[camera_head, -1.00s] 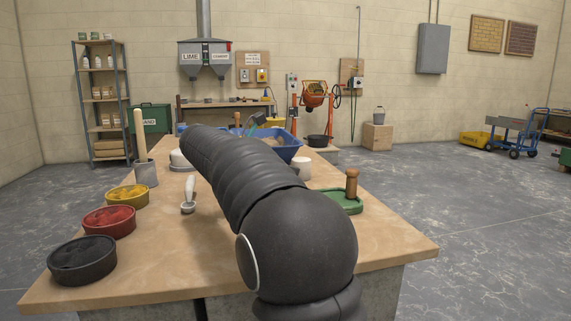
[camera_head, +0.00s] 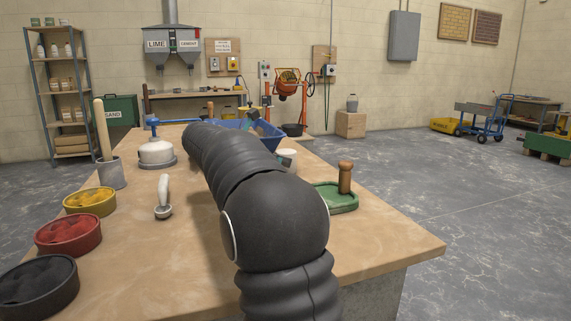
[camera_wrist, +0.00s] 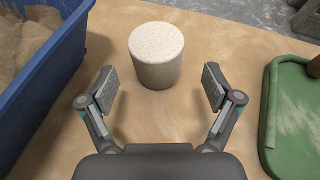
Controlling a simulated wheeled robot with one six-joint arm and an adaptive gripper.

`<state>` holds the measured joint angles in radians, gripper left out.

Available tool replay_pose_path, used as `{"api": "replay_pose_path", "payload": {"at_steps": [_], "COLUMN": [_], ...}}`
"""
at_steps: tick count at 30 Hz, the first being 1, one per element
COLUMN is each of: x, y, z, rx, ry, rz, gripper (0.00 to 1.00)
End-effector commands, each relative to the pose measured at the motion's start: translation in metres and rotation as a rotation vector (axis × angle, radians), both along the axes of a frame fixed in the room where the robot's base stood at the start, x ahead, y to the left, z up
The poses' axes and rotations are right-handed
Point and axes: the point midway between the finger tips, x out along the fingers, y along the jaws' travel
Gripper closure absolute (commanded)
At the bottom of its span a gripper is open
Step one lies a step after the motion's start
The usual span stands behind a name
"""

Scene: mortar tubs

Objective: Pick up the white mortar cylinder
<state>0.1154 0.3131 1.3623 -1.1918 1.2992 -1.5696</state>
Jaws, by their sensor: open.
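The white mortar cylinder (camera_wrist: 156,56) is a speckled, off-white block standing upright on the wooden table in the wrist view. It shows small behind my arm in the head view (camera_head: 289,153), partly hidden. My gripper (camera_wrist: 160,88) is open, with one finger on each side of the near end of the cylinder. The cylinder stands mostly just beyond the fingertips, with clear gaps at both sides. Nothing is between the fingers except bare table.
A blue tub (camera_wrist: 57,63) of sand stands close on the left, and a green tray (camera_wrist: 292,125) on the right. In the head view, a wooden-handled tool (camera_head: 345,178) stands on that tray. Several pigment bowls, including a red one (camera_head: 68,236), line the left edge.

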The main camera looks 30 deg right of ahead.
Motion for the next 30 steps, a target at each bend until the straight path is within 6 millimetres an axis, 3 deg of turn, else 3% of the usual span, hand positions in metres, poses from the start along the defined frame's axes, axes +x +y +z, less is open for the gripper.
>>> {"api": "replay_pose_path", "payload": {"at_steps": [15, 22, 30], "x": [0.010, 0.010, 0.010], "y": [-0.048, -0.049, -0.049], "z": [-0.020, -0.020, -0.020], "rx": [0.000, 0.000, 0.000], "ry": [-0.001, -0.001, 0.000], "rz": [-0.004, -0.002, -0.002], "gripper": [0.10, 0.10, 0.78]}}
